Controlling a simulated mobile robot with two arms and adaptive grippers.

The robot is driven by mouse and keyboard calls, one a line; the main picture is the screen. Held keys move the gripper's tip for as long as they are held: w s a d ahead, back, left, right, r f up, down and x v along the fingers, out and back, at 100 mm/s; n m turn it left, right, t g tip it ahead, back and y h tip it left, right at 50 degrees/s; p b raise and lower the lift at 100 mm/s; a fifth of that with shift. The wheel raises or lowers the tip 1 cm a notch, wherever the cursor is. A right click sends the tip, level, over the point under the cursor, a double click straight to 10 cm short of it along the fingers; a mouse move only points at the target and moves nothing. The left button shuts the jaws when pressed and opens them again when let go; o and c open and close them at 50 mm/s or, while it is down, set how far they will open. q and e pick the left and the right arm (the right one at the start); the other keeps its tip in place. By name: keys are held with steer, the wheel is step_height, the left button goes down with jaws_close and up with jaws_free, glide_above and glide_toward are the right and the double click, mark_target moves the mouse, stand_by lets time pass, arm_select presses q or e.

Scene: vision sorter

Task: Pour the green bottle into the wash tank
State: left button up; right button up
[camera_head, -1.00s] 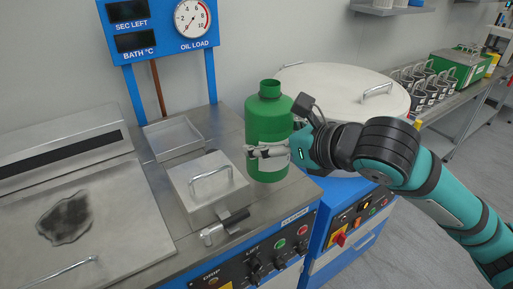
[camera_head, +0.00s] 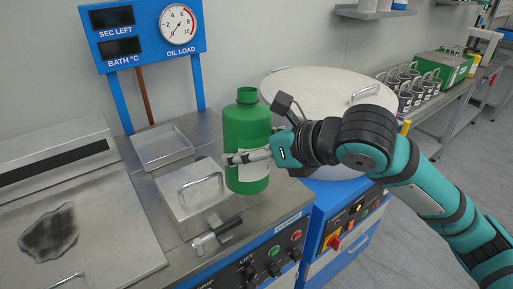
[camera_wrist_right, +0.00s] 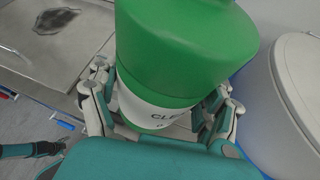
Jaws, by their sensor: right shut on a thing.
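The washer's square hatch lid (camera_head: 199,186) has a handle and is shut. Which part is the wash tank is not marked.
A large round lidded drum (camera_head: 290,85) stands right behind the bottle. A shallow steel tray (camera_head: 162,147) is at the back left, under the gauge panel (camera_head: 145,32). A flat steel lid with a dark patch (camera_head: 48,235) is at left. Several cups (camera_head: 408,85) stand on the far bench.

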steer(key=shift+f+g, duration=0.15)
steer(key=shift+g, duration=0.15)
steer(key=shift+r+m+p, duration=0.3)
steer(key=shift+r+p, duration=0.1)
steer(key=shift+p, duration=0.2)
steer(key=shift+r+m+g+p, duration=0.3)
steer(key=shift+g+p, duration=0.3)
steer(key=shift+p, duration=0.3)
steer(key=shift+f+m+g, duration=0.3)
steer(key=shift+f+g, duration=0.05)
steer(key=shift+g, duration=0.05)
steer(key=shift+w+g+p, duration=0.2)
steer(key=shift+g+p, duration=0.1)
steer(key=shift+p, duration=0.4)
steer(key=shift+s+f+m, duration=0.1)
steer(key=shift+f+m, duration=0.1)
steer(key=shift+m, duration=0.1)
steer(key=shift+g+p, duration=0.35)
steer(key=shift+g, duration=0.05)
steer(key=shift+f+g+p, duration=0.2)
steer(key=shift+g+p, duration=0.1)
steer(key=shift+g, duration=0.1)
